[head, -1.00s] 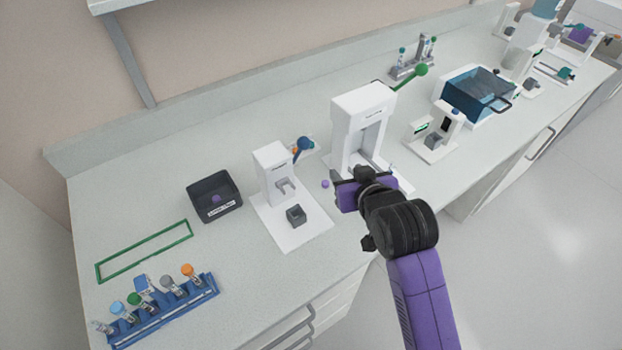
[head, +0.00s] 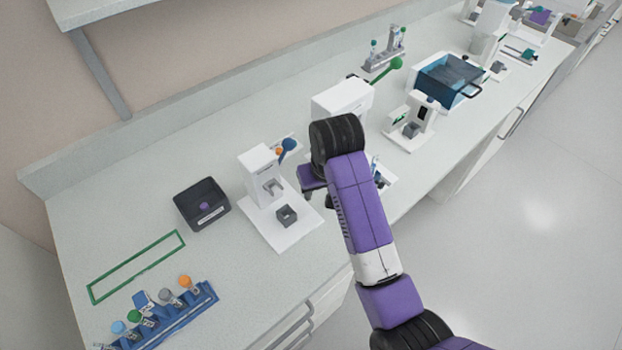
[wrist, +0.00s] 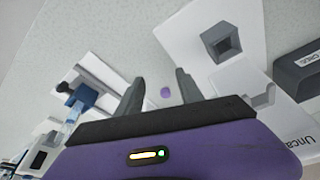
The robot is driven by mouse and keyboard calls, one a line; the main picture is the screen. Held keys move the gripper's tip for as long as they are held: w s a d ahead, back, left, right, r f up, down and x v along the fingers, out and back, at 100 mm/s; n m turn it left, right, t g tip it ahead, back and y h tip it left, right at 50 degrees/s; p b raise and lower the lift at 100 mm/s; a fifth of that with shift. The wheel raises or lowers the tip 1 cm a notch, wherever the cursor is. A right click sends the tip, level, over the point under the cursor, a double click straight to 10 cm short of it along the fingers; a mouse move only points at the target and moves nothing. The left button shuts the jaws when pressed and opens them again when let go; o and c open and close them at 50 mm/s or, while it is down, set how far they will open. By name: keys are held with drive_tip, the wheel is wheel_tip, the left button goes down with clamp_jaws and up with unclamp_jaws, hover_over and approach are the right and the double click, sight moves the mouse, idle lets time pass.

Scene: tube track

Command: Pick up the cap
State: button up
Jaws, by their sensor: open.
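The cap (wrist: 166,92) is a small flat purple disc lying on the pale counter. In the wrist view it shows between the two fingers of my gripper (wrist: 160,80), apart from both, with a gap on each side. My gripper is open and empty over the counter. In the head view my gripper (head: 307,190) is mostly covered by my own arm, between two white devices. The cap on the counter is hidden there.
A white device (head: 260,172) with a grey square holder (head: 286,215) stands left of my gripper. A black box (head: 186,213) shows a purple disc. A larger white device (head: 345,98) stands behind my arm. A blue tube rack (head: 180,315) lies at front left.

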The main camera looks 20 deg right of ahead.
drive_tip(key=shift+w+d, duration=0.1)
drive_tip(key=shift+w, duration=1.1)
drive_tip(key=shift+w+d+r+p, duration=0.1)
drive_tip(key=shift+w+p, duration=0.3)
drive_tip(key=shift+w, duration=0.85)
drive_tip(key=shift+x, duration=1.1)
drive_tip(key=shift+w+f, duration=0.25)
drive_tip(key=shift+f, duration=0.25)
clamp_jaws()
